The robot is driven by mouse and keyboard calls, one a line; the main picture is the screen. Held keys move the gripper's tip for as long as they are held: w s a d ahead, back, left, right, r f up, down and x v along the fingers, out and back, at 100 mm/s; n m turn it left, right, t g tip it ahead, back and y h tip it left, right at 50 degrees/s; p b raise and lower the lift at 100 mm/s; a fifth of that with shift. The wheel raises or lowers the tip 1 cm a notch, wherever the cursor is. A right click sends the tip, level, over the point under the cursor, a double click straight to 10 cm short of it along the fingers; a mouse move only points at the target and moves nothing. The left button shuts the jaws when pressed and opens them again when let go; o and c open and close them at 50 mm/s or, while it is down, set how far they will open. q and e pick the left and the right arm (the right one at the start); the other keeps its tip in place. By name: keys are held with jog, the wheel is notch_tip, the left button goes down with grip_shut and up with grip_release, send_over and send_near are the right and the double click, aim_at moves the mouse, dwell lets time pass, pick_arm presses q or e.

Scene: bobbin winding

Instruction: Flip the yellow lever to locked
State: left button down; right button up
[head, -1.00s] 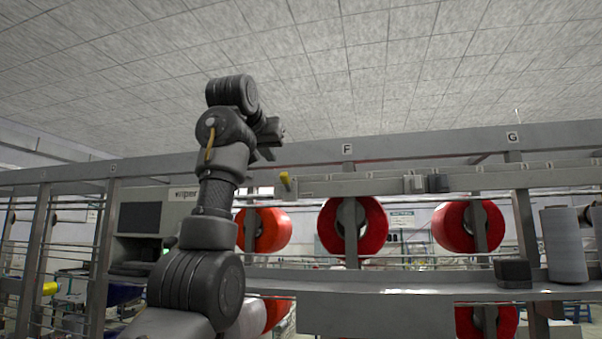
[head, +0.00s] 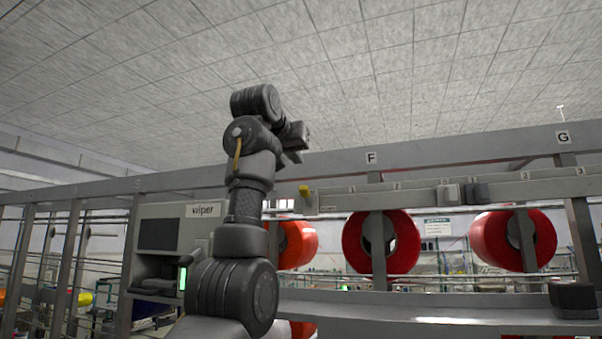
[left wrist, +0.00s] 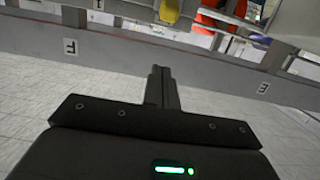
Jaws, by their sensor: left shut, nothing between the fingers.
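The yellow lever (head: 304,190) sits on the left end of the grey numbered rail, its short yellow knob pointing up. It also shows at the top edge of the left wrist view (left wrist: 168,9), partly cut off. My left gripper (head: 295,158) is just above the lever in the head view and looks apart from it. In the left wrist view my left gripper (left wrist: 161,72) is shut with nothing in it, and its tips point toward the lever with a gap between. I cannot tell whether the lever is locked.
The grey rail (head: 420,193) runs right from the lever below a long beam (head: 455,149) with letter signs. Red bobbins (head: 408,243) hang below it. A grey wiper box (head: 160,220) stands left of my arm.

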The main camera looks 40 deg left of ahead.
aim_at(299, 190)
pick_arm(q)
jog(key=p+x, duration=0.1)
jog(key=x, duration=0.1)
jog(key=p+x, duration=0.2)
jog(key=x, duration=0.1)
jog(key=shift+w+a+r, duration=0.25)
jog(key=shift+w+a, duration=0.05)
jog(key=shift+s+d+f+b, duration=0.1)
jog(key=shift+s+f+b, duration=0.1)
jog(key=shift+f, duration=0.4)
jog(key=shift+s+d+f+b, duration=0.1)
jog(key=shift+s+f, duration=0.05)
jog(key=shift+f, duration=0.45)
jog(key=shift+s+d+f, duration=0.2)
jog(key=shift+s+f, duration=0.35)
jog(key=shift+f, duration=0.3)
